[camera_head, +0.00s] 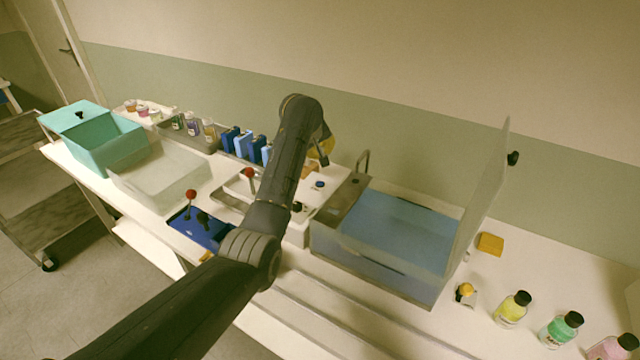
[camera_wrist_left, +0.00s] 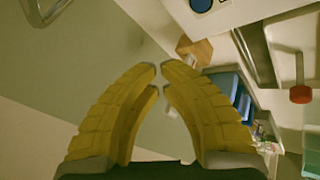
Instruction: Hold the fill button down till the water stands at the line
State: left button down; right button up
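A round blue button (camera_head: 319,184) sits on a white panel beside the tank; it also shows cut off at the top edge of the left wrist view (camera_wrist_left: 201,5). I cannot tell for certain that it is the fill button. A clear tank (camera_head: 432,291) holds blue water (camera_head: 400,228) below its rim, with its lid raised at the right. A dark streak shows on its front wall; I cannot tell if it is the line. My left gripper (camera_head: 323,158) is above and behind the panel, apart from the button. Its yellow fingertips (camera_wrist_left: 160,69) nearly meet, with nothing between them.
A metal spout (camera_head: 362,162) stands at the tank's back left corner. A red-knobbed lever (camera_head: 248,173) stands left of the panel, another (camera_head: 191,195) on a blue base. A wooden block (camera_wrist_left: 196,50) is near the fingers. Bottles (camera_head: 512,308) and a yellow block (camera_head: 490,243) stand at right.

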aim_at(321, 181)
pick_arm(q)
jog(key=shift+f, duration=4.1)
jog(key=shift+f, duration=0.9)
jog(key=shift+r, duration=0.85)
jog(key=shift+r, duration=0.1)
jog(key=shift+r, duration=2.4)
